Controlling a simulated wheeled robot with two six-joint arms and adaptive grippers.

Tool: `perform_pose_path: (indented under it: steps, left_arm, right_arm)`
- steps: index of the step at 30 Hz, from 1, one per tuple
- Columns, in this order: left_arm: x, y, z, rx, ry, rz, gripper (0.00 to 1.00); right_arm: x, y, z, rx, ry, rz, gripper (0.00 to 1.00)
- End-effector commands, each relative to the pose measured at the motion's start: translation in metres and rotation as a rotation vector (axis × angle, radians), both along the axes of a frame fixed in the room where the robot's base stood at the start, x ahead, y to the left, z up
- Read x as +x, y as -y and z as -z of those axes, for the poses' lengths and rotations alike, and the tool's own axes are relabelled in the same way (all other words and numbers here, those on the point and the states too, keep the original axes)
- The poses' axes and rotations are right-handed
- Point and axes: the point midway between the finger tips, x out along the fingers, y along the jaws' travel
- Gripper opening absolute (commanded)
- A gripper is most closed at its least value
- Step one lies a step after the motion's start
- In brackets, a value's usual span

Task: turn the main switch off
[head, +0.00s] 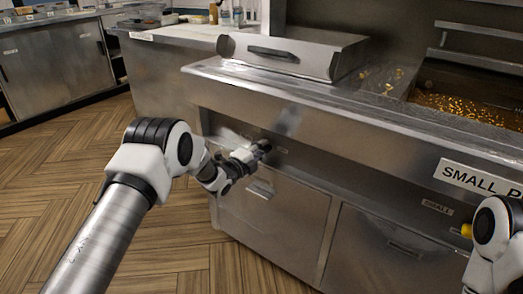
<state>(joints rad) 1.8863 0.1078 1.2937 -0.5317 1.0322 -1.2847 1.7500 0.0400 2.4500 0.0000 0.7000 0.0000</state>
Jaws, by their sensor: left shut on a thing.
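My left gripper (258,150) reaches in from the left to the steel front panel (350,163) of the fryer, below its counter edge. It is shut at the panel, on what appears to be the main switch. The gripper's dark fingers hide the switch, so its position cannot be read. My right arm shows only in part at the right edge; its gripper is out of view.
Cabinet doors with handles (262,189) lie below the panel. A closed steel lid (290,52) sits on the counter. An oil basin (465,107) is at the right, above a "SMALL P" sign (482,179). A yellow part (466,230) shows beside my right arm. Wooden floor is clear at left.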

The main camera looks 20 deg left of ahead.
Motion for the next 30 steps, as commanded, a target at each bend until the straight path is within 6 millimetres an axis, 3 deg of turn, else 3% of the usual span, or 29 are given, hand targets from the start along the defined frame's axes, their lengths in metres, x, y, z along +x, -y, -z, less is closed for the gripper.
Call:
perform_pose_path:
  steps: [18, 19, 20, 21, 30]
  left_arm:
    - [-0.0007, 0.0008, 0.0021, 0.046, 0.012, 0.002, 0.00]
    - [-0.0007, 0.0008, 0.0021, 0.046, 0.012, 0.002, 0.34]
    - [-0.0007, 0.0008, 0.0021, 0.045, 0.012, 0.002, 0.44]
    - [-0.0006, 0.0007, 0.0020, 0.044, 0.013, 0.002, 0.48]
    - [-0.0018, -0.0005, 0.0011, 0.043, 0.013, 0.001, 0.48]
  right_arm:
    - [0.0000, 0.0000, 0.0015, 0.000, 0.000, 0.000, 0.00]
    - [0.0000, 0.0000, 0.0015, 0.000, 0.000, 0.000, 0.00]
    - [0.0000, 0.0000, 0.0015, 0.000, 0.000, 0.000, 0.00]
    - [0.0000, 0.0000, 0.0015, 0.000, 0.000, 0.000, 0.00]
    - [0.0000, 0.0000, 0.0014, 0.000, 0.000, 0.000, 0.00]
